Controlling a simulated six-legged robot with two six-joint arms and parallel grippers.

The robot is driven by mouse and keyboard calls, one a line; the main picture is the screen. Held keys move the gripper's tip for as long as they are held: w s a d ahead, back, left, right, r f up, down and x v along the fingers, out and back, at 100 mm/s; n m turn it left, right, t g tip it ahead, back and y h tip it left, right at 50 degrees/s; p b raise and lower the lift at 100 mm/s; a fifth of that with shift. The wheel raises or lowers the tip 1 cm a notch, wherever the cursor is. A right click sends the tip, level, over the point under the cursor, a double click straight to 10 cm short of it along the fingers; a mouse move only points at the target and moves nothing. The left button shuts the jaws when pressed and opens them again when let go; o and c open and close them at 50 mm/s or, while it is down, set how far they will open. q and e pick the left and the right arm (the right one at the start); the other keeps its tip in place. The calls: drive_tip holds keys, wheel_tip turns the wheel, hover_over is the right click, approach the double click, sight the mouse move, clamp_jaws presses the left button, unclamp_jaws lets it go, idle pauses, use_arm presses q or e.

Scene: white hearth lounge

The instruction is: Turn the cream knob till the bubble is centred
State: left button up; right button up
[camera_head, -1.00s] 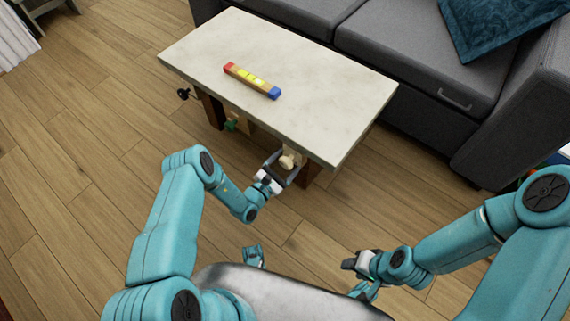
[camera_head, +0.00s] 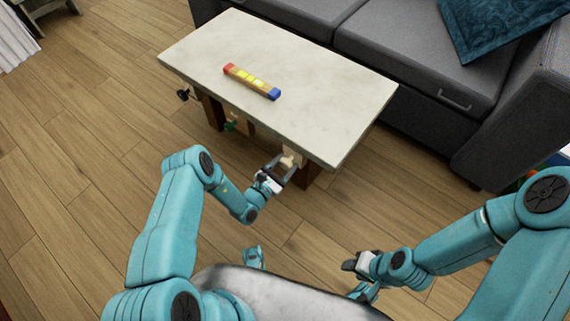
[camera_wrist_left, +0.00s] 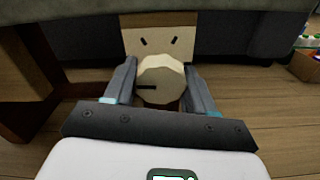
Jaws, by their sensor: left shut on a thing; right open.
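The cream knob (camera_wrist_left: 162,80) is on a pale wooden block under the table's front edge; a dark mark on its face points left in the left wrist view. It also shows in the head view (camera_head: 288,160). My left gripper (camera_head: 281,166) is shut on the knob, with one finger on each side. The spirit level (camera_head: 252,82) lies on the tabletop, with a red end, a blue end and a yellow vial; the bubble is too small to make out. My right gripper (camera_head: 350,263) is open and empty, away from the table.
The pale table (camera_head: 330,110) has a green knob (camera_head: 231,127) and a black knob (camera_head: 183,95) along its lower side. A grey sofa (camera_head: 400,50) stands close behind it. The wooden floor (camera_head: 90,130) to the left is clear.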

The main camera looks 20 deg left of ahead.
use_arm(q)
drive_tip(key=n, duration=0.5)
drive_tip(key=shift+n+b, duration=0.3)
drive_tip(key=shift+b, duration=0.05)
drive_tip(key=n, duration=0.5)
drive_tip(key=shift+f+b, duration=0.1)
drive_tip(key=shift+b, duration=0.25)
drive_tip(key=shift+n, duration=0.4)
drive_tip(key=o, duration=1)
drive_tip(key=shift+s, duration=0.1)
